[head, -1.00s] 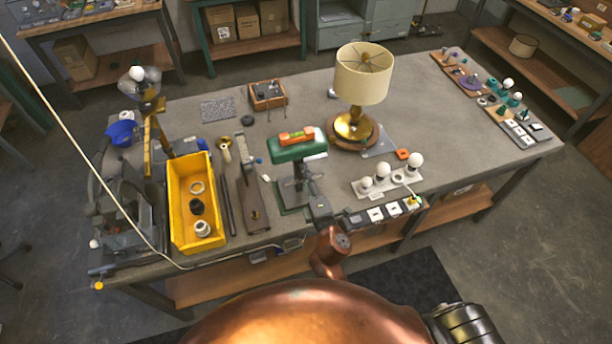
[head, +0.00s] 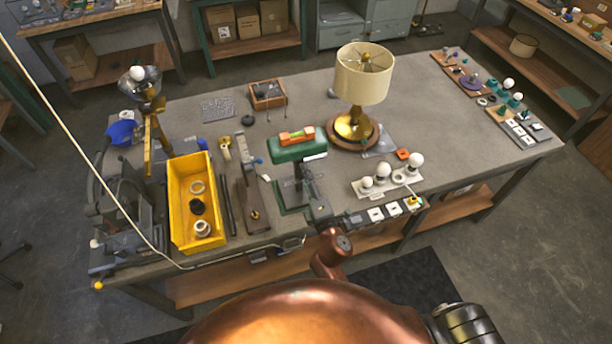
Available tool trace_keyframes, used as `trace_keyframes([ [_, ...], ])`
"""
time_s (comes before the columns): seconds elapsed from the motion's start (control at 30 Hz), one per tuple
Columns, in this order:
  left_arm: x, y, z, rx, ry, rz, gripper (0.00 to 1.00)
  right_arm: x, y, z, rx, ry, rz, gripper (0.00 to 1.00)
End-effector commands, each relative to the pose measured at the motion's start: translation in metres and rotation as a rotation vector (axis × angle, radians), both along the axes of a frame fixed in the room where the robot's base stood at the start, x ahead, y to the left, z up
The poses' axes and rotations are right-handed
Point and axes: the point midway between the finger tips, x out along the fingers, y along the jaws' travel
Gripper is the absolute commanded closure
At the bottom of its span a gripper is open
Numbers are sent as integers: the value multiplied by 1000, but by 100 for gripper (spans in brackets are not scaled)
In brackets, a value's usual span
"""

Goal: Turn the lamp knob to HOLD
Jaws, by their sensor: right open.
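A table lamp with a cream shade (head: 363,73) and a brass base (head: 354,126) stands upright on a round wooden foot. I cannot make out which part is the knob, nor any HOLD marking. My left gripper is out of view.
A yellow bin (head: 207,238) holds a few rings. A white holder with bulbs (head: 388,180) stands near the front edge. The table's middle right (head: 440,120) is clear.

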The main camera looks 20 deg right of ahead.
Motion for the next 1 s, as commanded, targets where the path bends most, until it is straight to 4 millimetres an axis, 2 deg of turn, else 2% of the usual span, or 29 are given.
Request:
trace_keyframes([
  [0.3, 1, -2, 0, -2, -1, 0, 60, -49, -2, -1, 3, 3, -2, 51],
  [0.43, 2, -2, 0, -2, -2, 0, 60, -62, -2, -1, 2, 2, -1, 51],
  [0.6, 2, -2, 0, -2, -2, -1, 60, -68, -2, 1, 1, -1, 0, 51],
  [1.0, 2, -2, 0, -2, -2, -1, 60, -68, -2, 0, 1, 0, 1, 51],
])
